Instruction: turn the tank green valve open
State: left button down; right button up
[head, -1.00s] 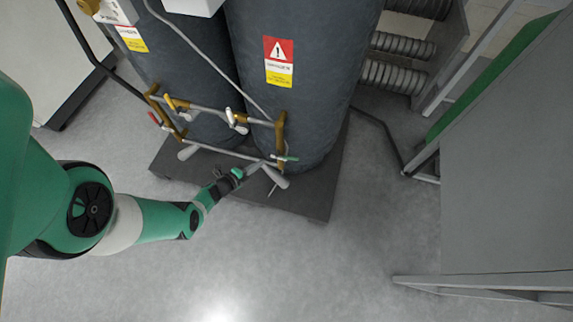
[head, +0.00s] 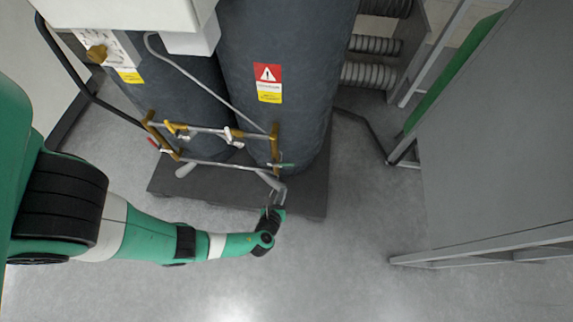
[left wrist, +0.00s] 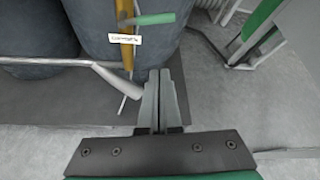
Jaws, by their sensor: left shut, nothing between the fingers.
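The green valve handle (head: 284,166) is at the lower right of the pipe frame, in front of the right dark tank (head: 285,120). In the left wrist view the green handle (left wrist: 150,18) lies nearly level near the top, across a brass pipe (left wrist: 126,45) with a small tag (left wrist: 125,39). My left gripper (head: 279,187) is shut and empty, just below the handle and apart from it. In the left wrist view its fingertips (left wrist: 160,73) are together, pointing up toward the handle. My right gripper is not in view.
Other valves with red (head: 153,143), yellow (head: 176,128) and white (head: 231,134) handles sit left on the pipes. A grey pipe end (left wrist: 118,80) lies close left of the fingers. The tanks stand on a dark base (head: 312,195). A grey cabinet (head: 490,150) stands right.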

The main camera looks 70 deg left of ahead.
pick_arm(q)
jog(key=f+b+x, duration=0.1)
jog(key=b+x, duration=0.6)
jog(key=x, duration=0.3)
jog(key=r+p, duration=0.1)
jog(key=a+r+p, duration=0.1)
jog(key=r, duration=0.2)
jog(key=shift+s+a+r+p, duration=0.15)
jog(key=shift+s+r+p, duration=0.2)
jog(key=shift+p, duration=0.05)
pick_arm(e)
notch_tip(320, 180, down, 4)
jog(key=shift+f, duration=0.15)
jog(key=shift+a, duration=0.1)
pick_arm(q)
jog(key=shift+r, duration=0.15)
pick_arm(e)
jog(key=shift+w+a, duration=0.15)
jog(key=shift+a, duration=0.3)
